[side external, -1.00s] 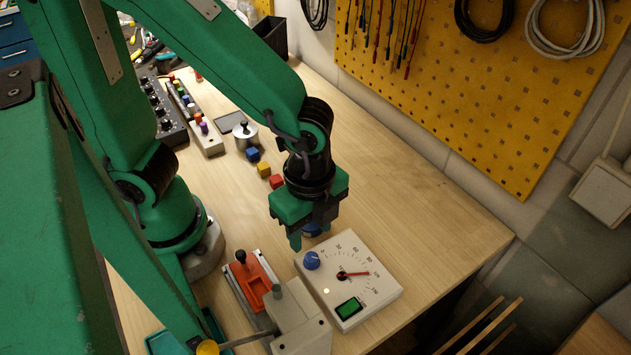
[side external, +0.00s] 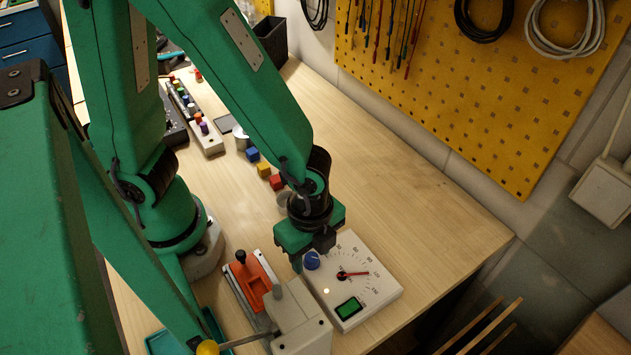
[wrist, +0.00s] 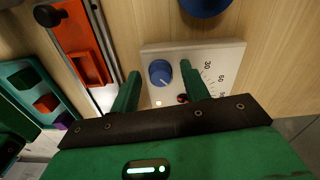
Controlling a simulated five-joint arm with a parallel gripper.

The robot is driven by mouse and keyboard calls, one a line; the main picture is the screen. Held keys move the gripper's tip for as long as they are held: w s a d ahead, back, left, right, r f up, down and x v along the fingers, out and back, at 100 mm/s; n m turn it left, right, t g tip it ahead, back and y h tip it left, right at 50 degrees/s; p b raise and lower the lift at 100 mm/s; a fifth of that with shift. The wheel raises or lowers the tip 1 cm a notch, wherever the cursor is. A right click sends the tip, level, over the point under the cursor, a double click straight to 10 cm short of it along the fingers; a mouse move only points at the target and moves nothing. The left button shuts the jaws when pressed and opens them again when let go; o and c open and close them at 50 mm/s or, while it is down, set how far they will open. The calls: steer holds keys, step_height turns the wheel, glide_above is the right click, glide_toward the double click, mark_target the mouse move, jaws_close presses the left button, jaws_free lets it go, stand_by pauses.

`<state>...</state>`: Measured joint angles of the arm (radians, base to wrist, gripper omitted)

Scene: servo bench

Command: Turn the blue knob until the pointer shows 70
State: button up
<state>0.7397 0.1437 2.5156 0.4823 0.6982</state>
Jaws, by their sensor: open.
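The blue knob (side external: 312,260) sits on the upper left of a white dial box (side external: 377,298). It also shows in the wrist view (wrist: 160,73). The red pointer (side external: 356,273) on the box points right, seemingly between the 90 and 120 marks; the small print is hard to read. My gripper (wrist: 158,78) is open and points down over the box. In the wrist view its fingertips lie on either side of the knob, with visible gaps. I cannot tell whether they are down at knob height. One finger partly covers the dial there.
An orange slider block (side external: 254,283) with a black knob stands just left of the box. A grey fixture with a lever (side external: 300,322) stands close in front. Yellow and red cubes (side external: 277,182) lie farther back. The table's right side is clear.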

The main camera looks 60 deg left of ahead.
steer(key=c, duration=1)
steer(key=shift+n, duration=0.3)
steer(key=n, duration=0.6)
steer(key=shift+n, duration=0.3)
steer(key=n, duration=0.3)
steer(key=shift+s+n, duration=0.1)
steer(key=shift+n, duration=0.3)
steer(key=shift+d+n, duration=0.1)
steer(key=shift+n, duration=2)
